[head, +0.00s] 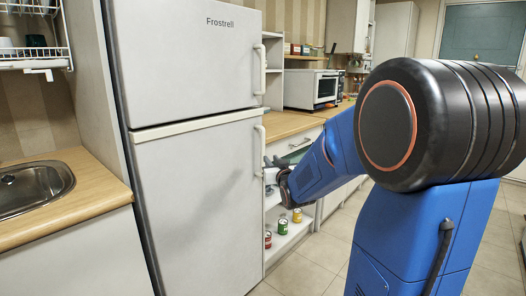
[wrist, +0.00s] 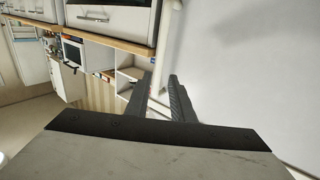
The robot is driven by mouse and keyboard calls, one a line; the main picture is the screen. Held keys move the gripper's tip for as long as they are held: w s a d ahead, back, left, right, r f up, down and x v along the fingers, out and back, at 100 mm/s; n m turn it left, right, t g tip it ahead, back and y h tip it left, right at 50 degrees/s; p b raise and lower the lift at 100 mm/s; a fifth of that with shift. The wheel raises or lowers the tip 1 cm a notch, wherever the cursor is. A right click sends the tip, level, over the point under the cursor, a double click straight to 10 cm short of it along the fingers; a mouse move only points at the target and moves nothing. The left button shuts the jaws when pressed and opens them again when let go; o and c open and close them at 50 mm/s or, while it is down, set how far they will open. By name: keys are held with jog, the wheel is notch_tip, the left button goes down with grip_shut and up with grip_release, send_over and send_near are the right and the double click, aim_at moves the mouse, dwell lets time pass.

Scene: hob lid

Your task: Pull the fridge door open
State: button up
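The fridge has a pale grey upper door (head: 185,50) marked "Frostrell" and a larger lower door (head: 200,195). Both doors look shut. The upper handle (head: 259,70) and the lower handle (head: 259,145) are pale vertical bars at the right edges. My gripper (head: 268,162) is at the lower part of the lower handle. In the wrist view, my two dark fingers (wrist: 160,82) stand apart, and the pale handle bar (wrist: 161,55) runs down into the gap between them. I cannot tell whether either finger touches it. The lower door also fills the right side there (wrist: 235,70).
A wooden counter (head: 290,123) with a microwave (head: 310,89) stands right of the fridge. Open shelves below hold cans (head: 283,226). A sink (head: 35,190) and dish rack (head: 35,55) are at left. Tiled floor (head: 305,272) is free in front.

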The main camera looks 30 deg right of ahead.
aim_at(264, 150)
jog(key=x, duration=1.3)
jog(key=shift+w, duration=0.1)
grip_shut()
